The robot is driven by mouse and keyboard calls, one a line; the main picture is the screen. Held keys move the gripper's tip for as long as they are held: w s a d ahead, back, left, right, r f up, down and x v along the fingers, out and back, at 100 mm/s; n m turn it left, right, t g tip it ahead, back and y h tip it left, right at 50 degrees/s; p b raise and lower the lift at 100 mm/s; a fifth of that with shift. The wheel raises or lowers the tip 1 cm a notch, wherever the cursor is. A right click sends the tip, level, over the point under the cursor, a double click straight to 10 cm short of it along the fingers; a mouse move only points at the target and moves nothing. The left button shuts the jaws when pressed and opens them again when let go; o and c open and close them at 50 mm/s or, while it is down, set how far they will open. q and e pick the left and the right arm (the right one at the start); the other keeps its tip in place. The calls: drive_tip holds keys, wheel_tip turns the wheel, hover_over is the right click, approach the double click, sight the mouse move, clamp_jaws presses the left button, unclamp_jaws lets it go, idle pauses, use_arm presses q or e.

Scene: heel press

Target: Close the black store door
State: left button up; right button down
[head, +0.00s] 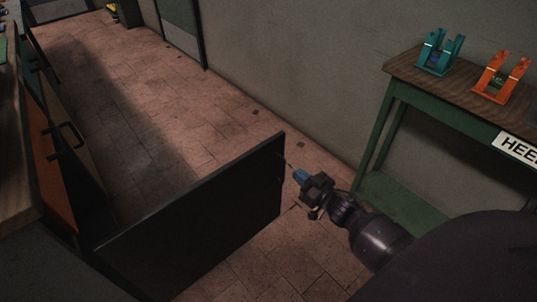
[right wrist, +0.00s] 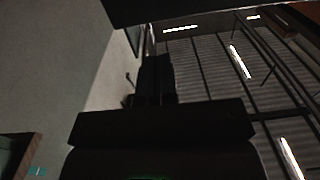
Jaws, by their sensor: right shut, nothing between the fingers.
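The black store door (head: 195,235) stands swung open in the head view, reaching from the cabinet at the lower left out across the floor. My right gripper (head: 298,176) is shut and empty, with blue fingertips, just to the right of the door's far free edge. A small gap seems to lie between the fingertips and the door, but I cannot tell for sure whether they touch. The right wrist view is dark, and I cannot make out the door clearly there. My left gripper is not in view.
A green table (head: 400,82) with a wooden top stands at the right against the wall, holding a teal stand (head: 438,54) and an orange stand (head: 501,78). Cabinet drawers with black handles (head: 66,137) line the left. The tiled floor (head: 150,100) beyond the door is clear.

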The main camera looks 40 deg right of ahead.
sight(266, 149)
drive_tip(key=w, duration=0.3)
drive_tip(key=w+b, duration=0.1)
drive_tip(key=w, duration=0.3)
drive_tip(key=w+a+b, duration=0.1)
drive_tip(key=w, duration=0.3)
drive_tip(key=shift+w+f, duration=0.2)
drive_tip(key=shift+w, duration=0.05)
drive_tip(key=shift+w+a+r+b, duration=0.1)
drive_tip(key=shift+w+r+b, duration=0.1)
drive_tip(key=shift+w+b, duration=0.35)
drive_tip(key=shift+w, duration=0.15)
